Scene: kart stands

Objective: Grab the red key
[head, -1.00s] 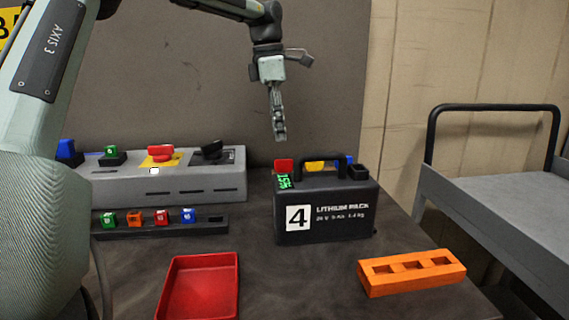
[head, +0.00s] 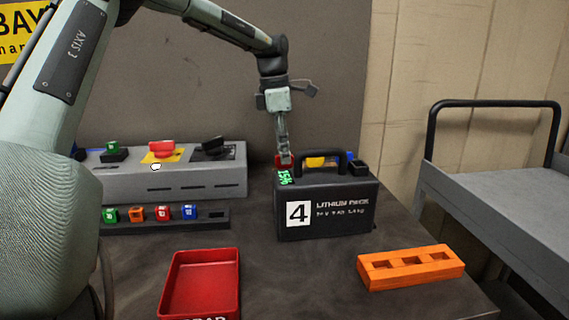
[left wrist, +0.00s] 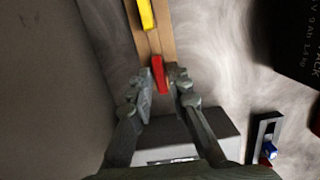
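The red key (left wrist: 158,73) is a small red block on a tan wooden strip (left wrist: 152,40) in the left wrist view. In the head view the red key (head: 279,160) shows behind the left end of the black battery pack, partly hidden by my fingers. My left gripper (head: 286,160) points down at it. In the left wrist view my left gripper (left wrist: 161,80) is open, with one finger on each side of the red key and a small gap visible. My right gripper is not in view.
The black battery pack (head: 340,210) stands close in front of the fingers. A yellow key (head: 315,162) sits to the right of the red one. A grey switch panel (head: 205,180) stands left. A red tray (head: 200,285) and an orange slotted block (head: 412,268) lie in front.

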